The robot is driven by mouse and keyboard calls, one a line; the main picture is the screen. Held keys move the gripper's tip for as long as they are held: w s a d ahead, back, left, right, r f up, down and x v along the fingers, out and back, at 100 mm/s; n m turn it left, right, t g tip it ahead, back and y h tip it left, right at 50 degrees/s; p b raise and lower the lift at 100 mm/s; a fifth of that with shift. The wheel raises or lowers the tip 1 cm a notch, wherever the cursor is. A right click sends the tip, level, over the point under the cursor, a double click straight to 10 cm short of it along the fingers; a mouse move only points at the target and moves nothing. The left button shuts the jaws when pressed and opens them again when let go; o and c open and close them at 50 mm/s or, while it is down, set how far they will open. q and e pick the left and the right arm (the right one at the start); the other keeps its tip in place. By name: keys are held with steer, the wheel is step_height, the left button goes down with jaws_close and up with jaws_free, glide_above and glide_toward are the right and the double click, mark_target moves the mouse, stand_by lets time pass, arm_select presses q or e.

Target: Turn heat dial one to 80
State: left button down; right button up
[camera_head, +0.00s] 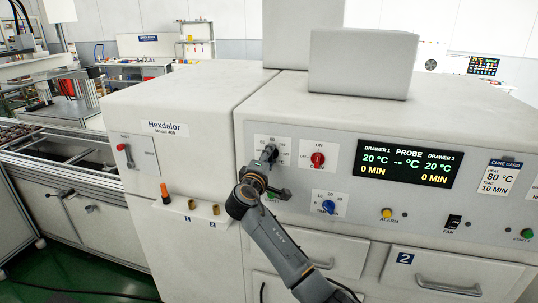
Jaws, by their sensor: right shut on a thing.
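The heat dial one, which I take to be the dial on the white scale plate (262,140) at the left of the oven's front panel, is mostly covered by my right gripper (268,155). My right gripper reaches up from below and is shut on the dial's knob. The knob's pointer and setting cannot be read. The display (405,163) shows 20 °C and 0 MIN for both drawers. The cure card (495,178) reads heat 80 °C, time 10 min. My left gripper is not in view.
A red knob (318,159) marked ON sits just right of the gripper, and a blue dial (328,207) lies lower right. A yellow alarm button (386,213) and drawer handles (448,287) are further right. A ledge with an orange-topped tool (166,199) stands left.

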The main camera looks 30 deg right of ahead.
steer(key=shift+n, duration=0.4)
steer(key=o, duration=1.2)
steer(key=shift+c, duration=0.2)
steer(key=shift+a, duration=0.1)
steer(key=v, duration=1.1)
steer(key=shift+s+a, duration=0.3)
